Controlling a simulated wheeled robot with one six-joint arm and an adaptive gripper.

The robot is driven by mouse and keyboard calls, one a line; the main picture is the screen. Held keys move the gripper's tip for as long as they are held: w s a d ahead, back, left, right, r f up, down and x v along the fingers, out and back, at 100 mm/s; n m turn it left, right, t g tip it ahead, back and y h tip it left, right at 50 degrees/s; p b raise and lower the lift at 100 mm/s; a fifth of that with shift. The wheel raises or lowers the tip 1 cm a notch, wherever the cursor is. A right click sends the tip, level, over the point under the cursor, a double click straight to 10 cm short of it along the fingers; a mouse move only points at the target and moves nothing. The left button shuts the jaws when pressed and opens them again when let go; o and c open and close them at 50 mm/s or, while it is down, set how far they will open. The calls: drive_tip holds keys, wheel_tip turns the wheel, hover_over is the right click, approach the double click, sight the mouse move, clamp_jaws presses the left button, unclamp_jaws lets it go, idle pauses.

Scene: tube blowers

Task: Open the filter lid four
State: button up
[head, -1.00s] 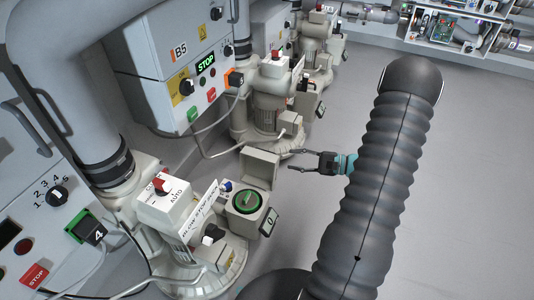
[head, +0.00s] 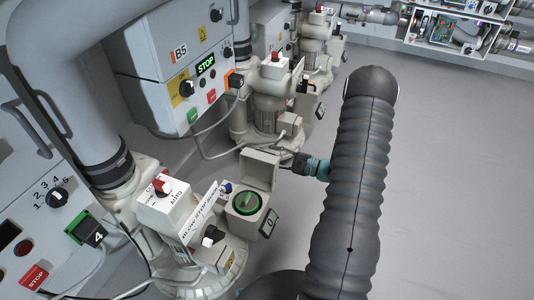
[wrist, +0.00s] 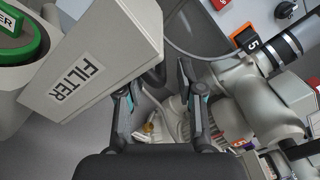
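The filter lid (head: 260,168) by unit 4 stands raised on edge behind the filter housing, exposing the green-ringed filter (head: 246,201). The lid fills the upper left of the wrist view (wrist: 110,55), with its FILTER label facing the camera. My gripper (head: 284,157) is just right of the lid in the head view, its fingertips partly hidden there. In the wrist view my gripper (wrist: 160,82) has its fingers apart with nothing held between them. The left finger is close to the lid's edge; I cannot tell whether it touches.
A box marked 4 (head: 90,231) and a red-knobbed AUTO switch box (head: 165,205) are left of the filter. Cabinet B5 (head: 170,65) and similar blower units (head: 265,105) stand behind. The grey floor (head: 450,180) is clear on the right.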

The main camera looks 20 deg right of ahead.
drive_tip(key=shift+x, duration=1.5)
drive_tip(key=shift+d, duration=0.1)
clamp_jaws()
